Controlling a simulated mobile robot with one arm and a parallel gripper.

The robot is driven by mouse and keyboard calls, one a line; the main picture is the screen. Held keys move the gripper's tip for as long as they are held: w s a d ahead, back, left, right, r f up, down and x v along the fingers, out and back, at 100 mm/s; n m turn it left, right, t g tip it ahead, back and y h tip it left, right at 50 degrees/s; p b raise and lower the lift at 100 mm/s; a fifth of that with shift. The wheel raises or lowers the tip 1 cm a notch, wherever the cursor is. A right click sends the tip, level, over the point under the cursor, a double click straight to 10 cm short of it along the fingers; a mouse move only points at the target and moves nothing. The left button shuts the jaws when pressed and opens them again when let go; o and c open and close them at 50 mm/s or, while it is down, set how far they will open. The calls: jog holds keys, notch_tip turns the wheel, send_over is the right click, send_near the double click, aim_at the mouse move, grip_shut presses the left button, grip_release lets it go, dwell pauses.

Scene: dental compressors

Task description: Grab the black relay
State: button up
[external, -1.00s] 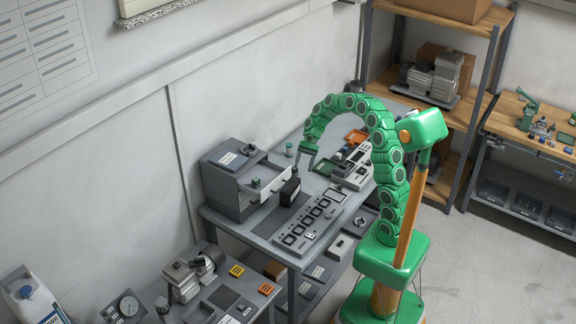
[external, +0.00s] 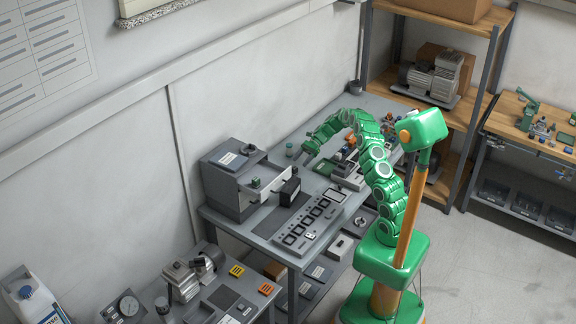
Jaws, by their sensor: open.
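A small black block (external: 289,191), which looks like the black relay, stands upright on the grey bench beside the right side of a grey boxy machine. My gripper (external: 304,162) is at the end of my green segmented arm, above the bench, slightly right of the block and farther back. It is open and apart from the block, with nothing visible between its small grey fingers. The exact finger gap is too small to make out.
The grey machine (external: 235,178) stands left of the block. A panel with several square windows (external: 308,226) lies in front. A green tray (external: 347,178) and other parts lie right, partly behind my arm. A dark flat mat (external: 270,222) lies nearer the front edge.

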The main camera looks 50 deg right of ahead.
aim_at(294, 168)
jog(key=d+f, duration=0.1)
jog(key=d+f+m, duration=0.1)
jog(key=shift+w+d+f+t, duration=0.1)
jog(key=shift+w+d+t, duration=0.2)
jog(key=shift+t, duration=0.1)
jog(key=shift+x, duration=3.85)
jog(key=c, duration=1)
jog(key=shift+c, duration=0.2)
jog(key=shift+r, duration=0.2)
jog(key=shift+r, duration=0.65)
jog(key=s+a+r, duration=0.2)
jog(key=s+r, duration=0.9)
jog(key=s, duration=0.2)
jog(key=shift+s+a+r, duration=0.2)
jog(key=shift+s+r, duration=0.05)
jog(key=shift+s, duration=0.1)
